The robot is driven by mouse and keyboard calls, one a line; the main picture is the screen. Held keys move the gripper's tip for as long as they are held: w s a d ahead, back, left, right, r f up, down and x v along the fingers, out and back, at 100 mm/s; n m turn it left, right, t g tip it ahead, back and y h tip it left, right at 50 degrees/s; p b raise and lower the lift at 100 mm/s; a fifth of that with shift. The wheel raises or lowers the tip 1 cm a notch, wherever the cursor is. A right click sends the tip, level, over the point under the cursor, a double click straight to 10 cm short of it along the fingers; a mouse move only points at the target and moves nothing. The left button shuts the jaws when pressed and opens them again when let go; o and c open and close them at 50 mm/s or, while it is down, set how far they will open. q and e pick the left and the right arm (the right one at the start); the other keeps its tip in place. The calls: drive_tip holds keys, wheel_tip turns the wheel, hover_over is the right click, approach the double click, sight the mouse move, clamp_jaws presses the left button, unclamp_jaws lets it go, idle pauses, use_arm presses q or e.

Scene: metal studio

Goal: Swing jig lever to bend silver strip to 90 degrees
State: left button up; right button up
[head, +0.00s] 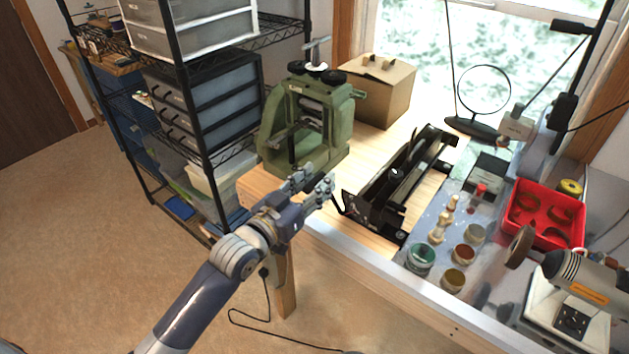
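The black bending jig (397,187) sits on the wooden bench top, running diagonally from front left to back right. A thin black rod that may be its lever (337,204) sticks out at its near left end. I cannot make out the silver strip. My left gripper (317,179) is just left of the jig's near end, over the bench's front edge. Its two fingers look spread, with nothing visible between them. In this view I cannot tell whether the fingers touch the rod. My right gripper is out of view.
A green rolling mill (309,128) stands close behind my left gripper, with a cardboard box (378,92) beyond. Right of the jig are small jars (420,256), a red tray (565,207) and a grinder (575,280). A wire shelf (215,165) stands at left.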

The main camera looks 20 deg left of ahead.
use_arm(q)
drive_tip(key=shift+c, duration=0.3)
clamp_jaws()
drive_tip(key=shift+f, duration=0.1)
